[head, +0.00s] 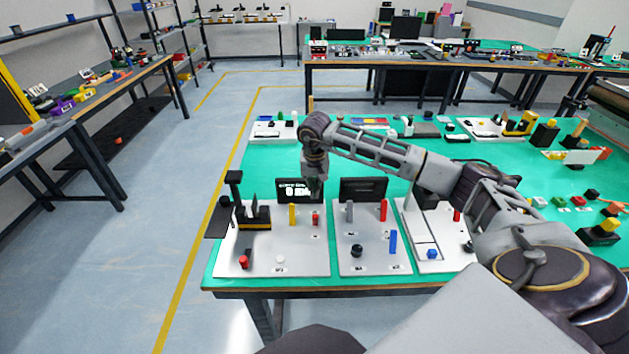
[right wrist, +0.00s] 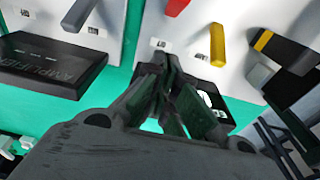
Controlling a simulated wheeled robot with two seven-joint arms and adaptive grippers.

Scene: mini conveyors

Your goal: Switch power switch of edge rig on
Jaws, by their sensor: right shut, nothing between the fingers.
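The rig board (head: 300,258) at the near left of the green table is a pale plate with a dark screen (head: 299,188) at its back; its lettering is too small to read surely. On it stand a red switch-like lever (head: 315,218) and a yellow lever (head: 292,214). In the right wrist view the red lever (right wrist: 176,6) and yellow lever (right wrist: 209,46) lie beyond the fingertips. Small labels there are unreadable, so which is the power switch is unclear. My right gripper (head: 314,189) points down by the screen, shut and empty, apart from both levers; it also shows in the right wrist view (right wrist: 165,72). My left gripper is out of view.
The board also carries a red knob (head: 243,262), a white button (head: 281,260) and a black-and-yellow device (head: 253,217). Beside it stands a second board (head: 372,262) with a dark screen (head: 363,189), seen as a dark box in the right wrist view (right wrist: 50,66).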

